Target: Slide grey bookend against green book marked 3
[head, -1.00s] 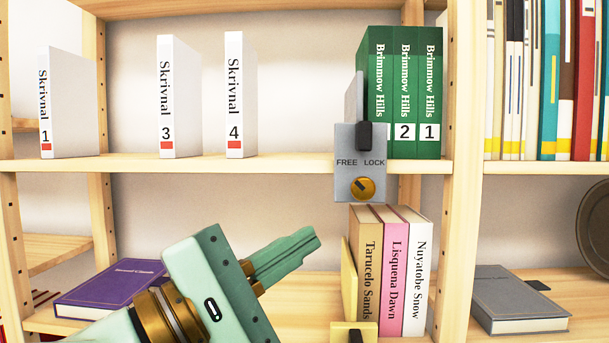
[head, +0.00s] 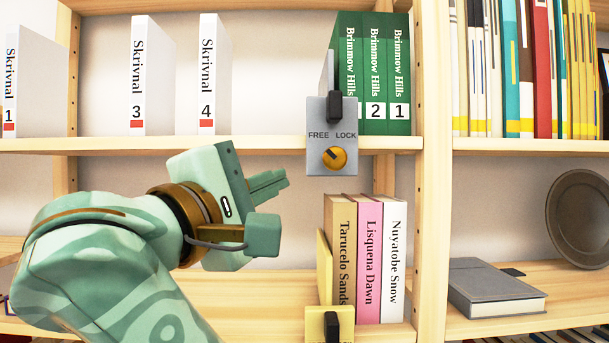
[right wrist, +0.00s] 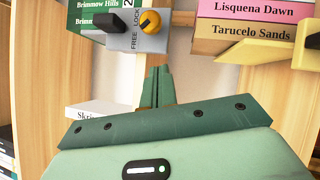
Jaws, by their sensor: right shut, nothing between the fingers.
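The grey bookend (head: 320,165) stands on the upper shelf, left of the green Brimmow Hills books. Its front plate hangs over the shelf edge, with a black knob, the words FREE and LOCK, and a gold dial (head: 334,158) whose mark leans toward FREE. The bookend hides the number on the leftmost green book (head: 349,60); the others show 2 and 1. I cannot tell whether bookend and book touch. My right gripper (head: 285,178) is shut and empty, left of and slightly below the dial. The right wrist view also shows the bookend (right wrist: 152,42) beyond the fingers. My left gripper is out of view.
White Skrivnal books (head: 150,80) stand spaced along the upper shelf, with free room left of the bookend. Below, a yellow bookend (head: 322,265) stands beside several upright books. A grey book (head: 490,290) lies at right. The shelf edge (head: 200,146) runs just above my gripper.

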